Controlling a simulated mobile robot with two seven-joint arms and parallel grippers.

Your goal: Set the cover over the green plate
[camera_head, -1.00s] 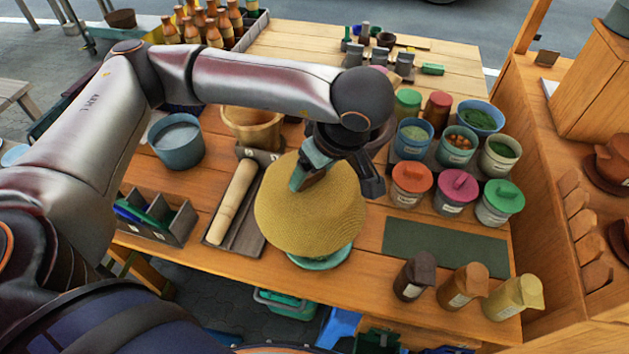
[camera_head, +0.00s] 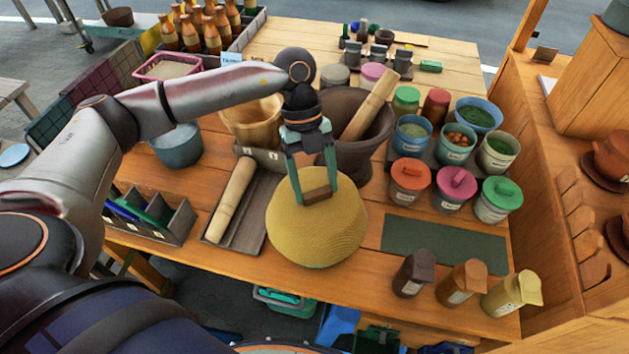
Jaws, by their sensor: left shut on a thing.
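The cover (camera_head: 315,235) is a yellow woven dome with a brown handle block on top, in the middle of the table near its front edge. My left gripper (camera_head: 315,196) comes down from above, its two teal fingers shut on the brown handle. I cannot tell whether the cover touches the table. My right gripper is not in view.
A dark mortar (camera_head: 362,150) with a wooden pestle stands just behind the cover. A tray with a rolling pin (camera_head: 232,200) lies to its left. A dark green mat (camera_head: 445,243) and several jars are to the right.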

